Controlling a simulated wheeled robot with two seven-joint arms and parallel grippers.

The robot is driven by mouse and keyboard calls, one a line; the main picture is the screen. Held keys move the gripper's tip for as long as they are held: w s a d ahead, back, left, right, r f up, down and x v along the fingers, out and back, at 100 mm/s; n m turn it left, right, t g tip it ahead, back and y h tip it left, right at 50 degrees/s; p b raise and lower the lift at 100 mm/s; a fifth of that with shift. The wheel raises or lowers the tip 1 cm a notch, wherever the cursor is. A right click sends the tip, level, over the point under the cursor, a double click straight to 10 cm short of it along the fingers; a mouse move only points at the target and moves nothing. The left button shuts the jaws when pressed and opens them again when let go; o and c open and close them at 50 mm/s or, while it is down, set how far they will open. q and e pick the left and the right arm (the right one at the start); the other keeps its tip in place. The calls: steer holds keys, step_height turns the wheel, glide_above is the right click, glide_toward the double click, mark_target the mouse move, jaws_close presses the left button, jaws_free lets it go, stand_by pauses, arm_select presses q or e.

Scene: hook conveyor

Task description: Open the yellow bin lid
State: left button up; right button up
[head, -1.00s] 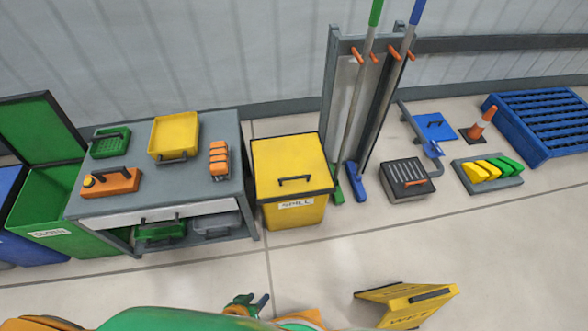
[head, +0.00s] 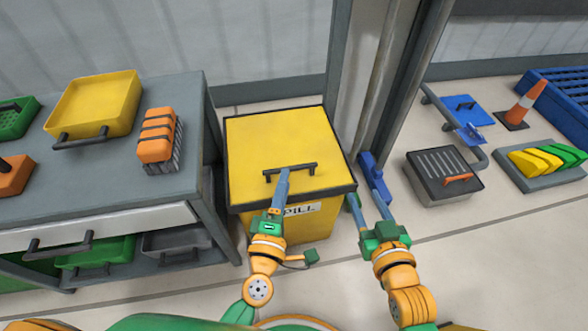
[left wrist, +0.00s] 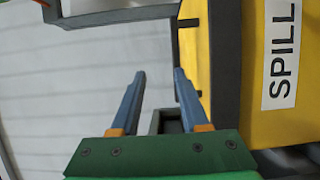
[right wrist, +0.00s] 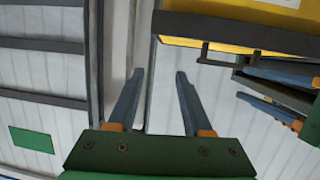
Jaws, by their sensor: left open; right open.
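The yellow bin (head: 245,160) has its lid shut, with a dark rim and a black bar handle (head: 308,166) near the front edge. It carries a SPILL label, also seen in the left wrist view (left wrist: 283,50). My left gripper (head: 284,172) is open at the handle, its fingers overlapping the bar in the head view. In the left wrist view its fingers (left wrist: 160,75) are apart beside the lid; whether they straddle the bar is unclear. My right gripper (head: 362,178) is open and empty, right of the bin. The bin shows top right in the right wrist view (right wrist: 240,30).
A grey workbench (head: 195,110) with a yellow tray (head: 95,103) and an orange block (head: 157,135) stands close left of the bin. A dark slotted box (head: 430,172) sits on the floor at right.

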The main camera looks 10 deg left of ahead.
mark_target(290, 167)
arm_select(q)
steer(key=w+f, duration=0.1)
steer(key=w, duration=0.1)
steer(key=w+b, duration=0.1)
steer(key=w, duration=0.1)
steer(key=w+f+b, duration=0.1)
steer(key=w, duration=0.1)
steer(key=shift+w+d+f, duration=0.25)
steer(key=shift+f, duration=0.05)
steer(key=shift+w, duration=0.25)
jaws_close()
arm_select(e)
step_height(290, 167, up, 17)
steer(key=s+a+t+y, duration=0.1)
steer(key=s+t+y, duration=0.1)
steer(key=t, duration=0.5)
steer(key=shift+s+n+t+y, duration=0.3)
steer(key=shift+s+n+t, duration=0.05)
steer(key=shift+n+t, duration=0.05)
steer(key=shift+f, duration=0.1)
